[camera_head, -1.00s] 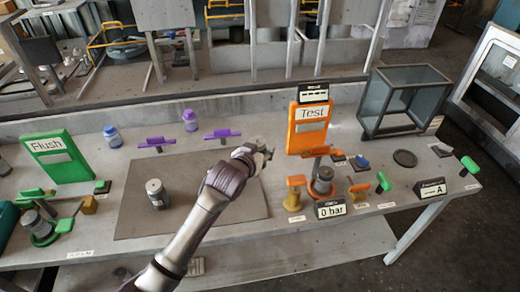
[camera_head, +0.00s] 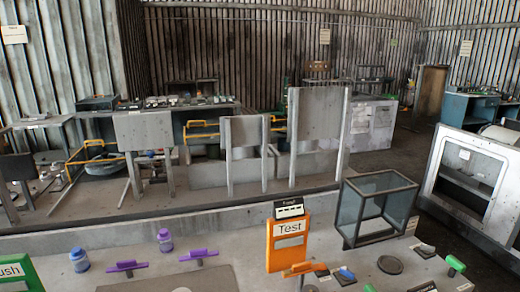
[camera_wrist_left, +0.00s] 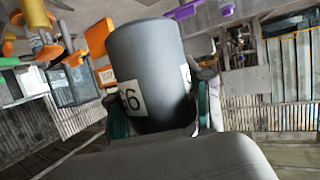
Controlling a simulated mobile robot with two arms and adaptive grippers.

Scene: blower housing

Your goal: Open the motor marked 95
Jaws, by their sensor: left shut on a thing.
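My left gripper (camera_wrist_left: 161,108) is shut on a dark grey cylinder (camera_wrist_left: 152,60) in the left wrist view, with a finger pad on either side. The cylinder carries a white label that appears to read 46, partly hidden at its edge; a second label on its right side is unreadable. I see no marking 95 in these frames. Neither gripper shows in the head view now, and my right gripper is not seen.
The bench carries an orange Test panel (camera_head: 287,243), a glass-sided box (camera_head: 376,210), purple handles (camera_head: 198,256) and small jars (camera_head: 165,240). A green panel (camera_head: 18,274) is cut off at left. A white-framed cabinet (camera_head: 466,180) stands at right.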

